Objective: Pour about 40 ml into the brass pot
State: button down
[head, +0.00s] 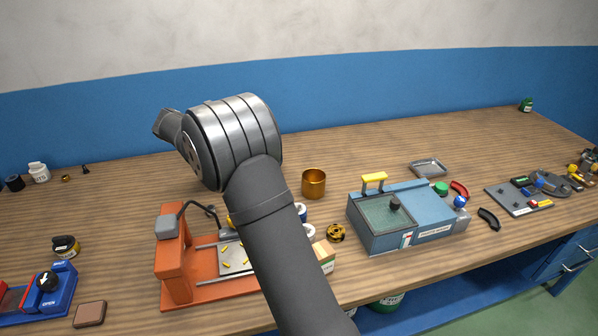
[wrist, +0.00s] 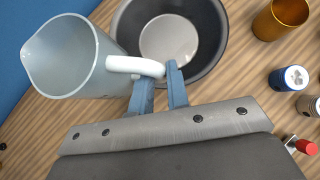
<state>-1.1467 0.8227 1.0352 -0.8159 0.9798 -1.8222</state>
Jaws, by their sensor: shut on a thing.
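The brass pot (head: 313,183) stands upright on the bench, right of my arm in the head view. It shows at the top right of the wrist view (wrist: 283,18), apart from the jug. My gripper (wrist: 160,88) is shut on the white handle of a pale grey-blue jug (wrist: 72,58). The jug's spout points to the upper left in the wrist view, away from the pot. I cannot tell the liquid level in it. A dark grey bowl (wrist: 208,30) with a pale round bottom is beside and partly behind the handle. My arm hides gripper, jug and bowl in the head view.
An orange fixture (head: 175,257) is at the front left. A blue machine (head: 405,215) with a yellow handle is to the right. The bench behind the pot is clear.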

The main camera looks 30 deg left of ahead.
jog(key=w+d+r+m+g+h, duration=0.2)
jog(key=d+m+h, duration=0.6)
jog(key=d, duration=1.3)
notch_tip(320, 180, down, 6)
jog(key=m+y, duration=0.1)
jog(key=shift+w, duration=0.15)
jog(key=shift+d+f, duration=0.1)
jog(key=shift+f, duration=0.05)
